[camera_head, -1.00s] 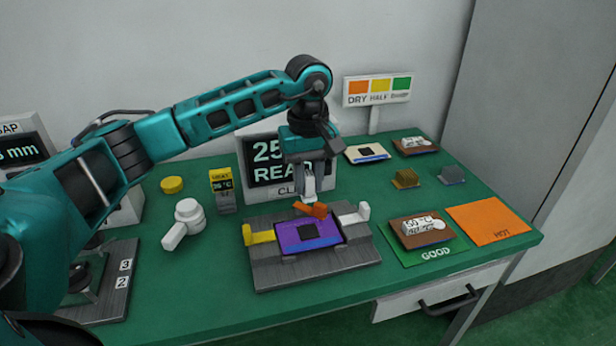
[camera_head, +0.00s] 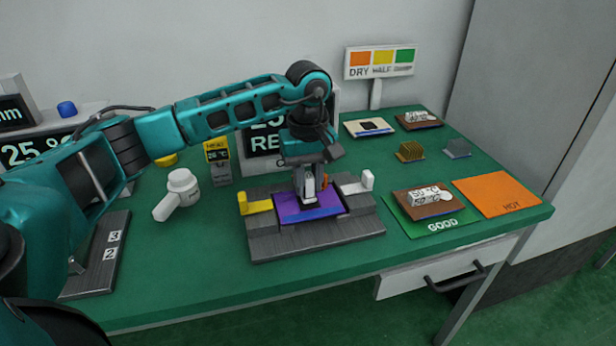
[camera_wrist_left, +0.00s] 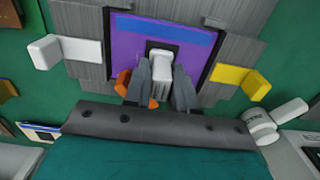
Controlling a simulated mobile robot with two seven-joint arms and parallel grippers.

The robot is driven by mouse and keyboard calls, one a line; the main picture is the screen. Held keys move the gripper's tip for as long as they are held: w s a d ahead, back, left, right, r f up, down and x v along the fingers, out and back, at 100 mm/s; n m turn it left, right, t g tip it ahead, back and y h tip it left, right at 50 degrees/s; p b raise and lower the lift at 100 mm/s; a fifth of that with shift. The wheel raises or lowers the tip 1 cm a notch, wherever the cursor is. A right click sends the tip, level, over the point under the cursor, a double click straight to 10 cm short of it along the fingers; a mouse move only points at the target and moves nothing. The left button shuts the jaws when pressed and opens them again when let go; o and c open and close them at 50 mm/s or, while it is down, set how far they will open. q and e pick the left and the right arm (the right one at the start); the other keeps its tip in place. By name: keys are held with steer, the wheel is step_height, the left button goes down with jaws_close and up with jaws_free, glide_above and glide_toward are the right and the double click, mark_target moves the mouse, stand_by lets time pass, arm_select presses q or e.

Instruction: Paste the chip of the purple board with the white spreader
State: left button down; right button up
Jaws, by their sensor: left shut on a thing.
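The purple board (camera_head: 325,211) lies in the grey fixture (camera_head: 330,235); it also shows in the wrist view (camera_wrist_left: 125,48). Its dark chip (camera_wrist_left: 150,43) is partly covered by the white spreader (camera_wrist_left: 161,63). My left gripper (camera_head: 308,198) points down over the board; it also shows in the wrist view (camera_wrist_left: 160,88). It is shut on the spreader, whose end is at the chip. I cannot tell whether it touches the chip. In the head view the gripper hides most of the chip. My right gripper is not in view.
The fixture has a yellow lever (camera_head: 257,206), a white lever (camera_head: 356,186) and an orange part (camera_wrist_left: 122,83) close beside a finger.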

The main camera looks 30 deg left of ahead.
arm_select(q)
steer(key=shift+f, duration=0.3)
stand_by(0.9)
steer(key=shift+w, duration=0.15)
steer(key=shift+w+d+r, duration=0.1)
steer(key=shift+w+d, duration=0.1)
steer(key=shift+w, duration=0.2)
steer(key=shift+s+a, duration=0.7)
steer(key=shift+s, duration=0.05)
steer(key=shift+d, duration=0.1)
